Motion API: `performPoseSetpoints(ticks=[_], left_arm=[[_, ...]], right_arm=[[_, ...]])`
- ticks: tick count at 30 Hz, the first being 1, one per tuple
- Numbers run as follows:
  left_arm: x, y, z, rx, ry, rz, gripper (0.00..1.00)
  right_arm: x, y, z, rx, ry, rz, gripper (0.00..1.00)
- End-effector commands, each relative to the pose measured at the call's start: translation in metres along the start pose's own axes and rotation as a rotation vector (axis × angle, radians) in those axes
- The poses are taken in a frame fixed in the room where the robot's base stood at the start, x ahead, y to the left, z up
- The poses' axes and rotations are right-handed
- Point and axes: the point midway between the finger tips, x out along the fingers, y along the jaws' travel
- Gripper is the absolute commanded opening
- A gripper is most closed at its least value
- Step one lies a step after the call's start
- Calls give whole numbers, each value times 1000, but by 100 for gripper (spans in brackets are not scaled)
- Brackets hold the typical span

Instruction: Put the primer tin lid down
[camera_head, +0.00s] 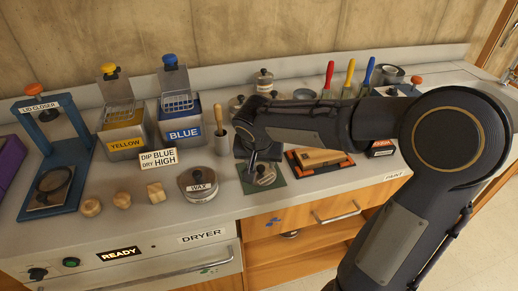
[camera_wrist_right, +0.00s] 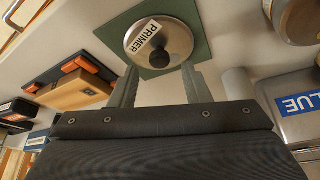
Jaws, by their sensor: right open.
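The primer tin lid (camera_wrist_right: 146,37) is a round metal disc with a dark knob and a white PRIMER label. It lies flat on a green square mat (camera_wrist_right: 190,61) in the right wrist view. In the head view the lid (camera_head: 266,178) is partly hidden behind my right gripper, and the mat (camera_head: 247,184) shows around it on the bench. My right gripper (camera_wrist_right: 159,76) is open, its two fingers apart with nothing between them, beside the lid's near edge. It also shows in the head view (camera_head: 262,160) just above the mat. My left gripper is not in view.
The WAX tin (camera_head: 198,185) stands left of the mat. An orange-edged tray with a wooden block (camera_head: 320,158) lies to the right. A cup with a wooden-handled tool (camera_head: 222,140) stands close behind left. Yellow and blue dip tanks (camera_head: 183,125) stand farther left.

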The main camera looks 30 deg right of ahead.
Motion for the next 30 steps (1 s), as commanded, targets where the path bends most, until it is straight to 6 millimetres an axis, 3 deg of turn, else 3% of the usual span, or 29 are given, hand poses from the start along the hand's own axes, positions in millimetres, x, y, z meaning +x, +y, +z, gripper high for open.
performPoseSetpoints(ticks=[3, 9, 17, 20, 24, 30], left_arm=[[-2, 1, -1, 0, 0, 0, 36], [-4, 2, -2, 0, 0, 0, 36], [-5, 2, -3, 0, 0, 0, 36], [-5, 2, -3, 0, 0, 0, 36], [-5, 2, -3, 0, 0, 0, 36], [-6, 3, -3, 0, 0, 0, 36]], right_arm=[[-30, -1, -1, 1, 4, -6, 43], [-70, 0, 0, 1, 2, -5, 43], [-96, 4, 4, -7, -9, -11, 43], [-97, 23, 23, -51, -54, -61, 43], [-97, 57, 81, -167, -129, -229, 43], [-96, 74, 157, -300, -99, -477, 43]])
